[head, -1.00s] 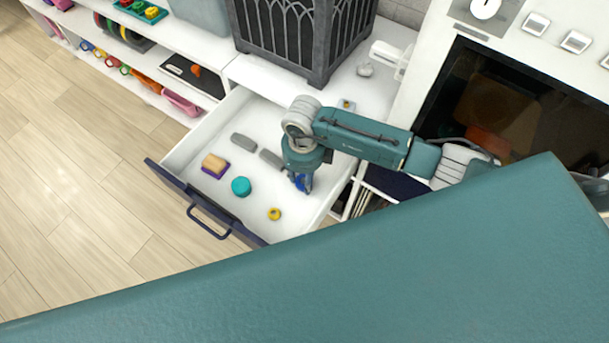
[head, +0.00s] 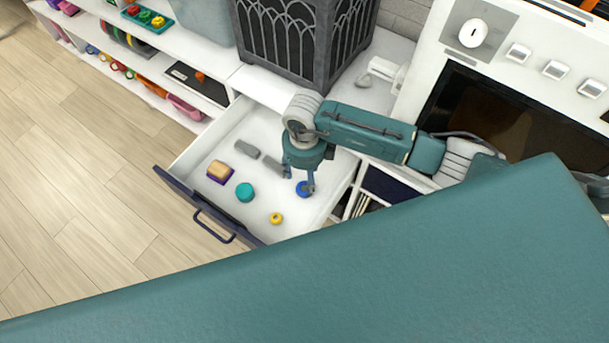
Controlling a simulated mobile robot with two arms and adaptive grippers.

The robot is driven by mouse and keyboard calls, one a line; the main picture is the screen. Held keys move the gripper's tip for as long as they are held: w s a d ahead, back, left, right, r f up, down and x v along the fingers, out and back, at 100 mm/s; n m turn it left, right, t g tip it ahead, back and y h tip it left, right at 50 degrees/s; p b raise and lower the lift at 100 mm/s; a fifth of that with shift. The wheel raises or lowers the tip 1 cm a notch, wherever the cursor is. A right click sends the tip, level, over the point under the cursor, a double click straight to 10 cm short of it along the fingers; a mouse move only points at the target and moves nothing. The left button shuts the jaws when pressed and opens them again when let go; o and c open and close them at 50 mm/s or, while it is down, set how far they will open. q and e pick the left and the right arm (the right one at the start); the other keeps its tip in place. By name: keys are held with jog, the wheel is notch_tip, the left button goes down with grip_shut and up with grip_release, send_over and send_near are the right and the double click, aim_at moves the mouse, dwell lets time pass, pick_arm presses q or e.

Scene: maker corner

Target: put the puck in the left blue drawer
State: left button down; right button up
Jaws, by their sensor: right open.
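A blue drawer (head: 185,194), white inside with a dark blue front and handle, is pulled open. A small blue round piece, which looks like the puck (head: 304,190), lies in the drawer near its right wall. My right gripper (head: 299,183) is over it, pointing down, with its fingers spread and open. One finger covers part of the puck; whether they touch is not clear. My left gripper is not in view.
The drawer also holds a teal round piece (head: 245,192), a tan and purple block (head: 220,171), a yellow ring (head: 276,218) and two grey pieces (head: 247,149). A dark lantern-like box (head: 288,45) stands on the white cabinet behind. A large teal part of mine hides the bottom.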

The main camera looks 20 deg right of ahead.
aim_at(304, 187)
pick_arm(q)
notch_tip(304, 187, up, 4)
jog(key=p, duration=0.3)
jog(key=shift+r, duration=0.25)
pick_arm(e)
notch_tip(304, 187, up, 6)
jog(key=shift+r, duration=0.1)
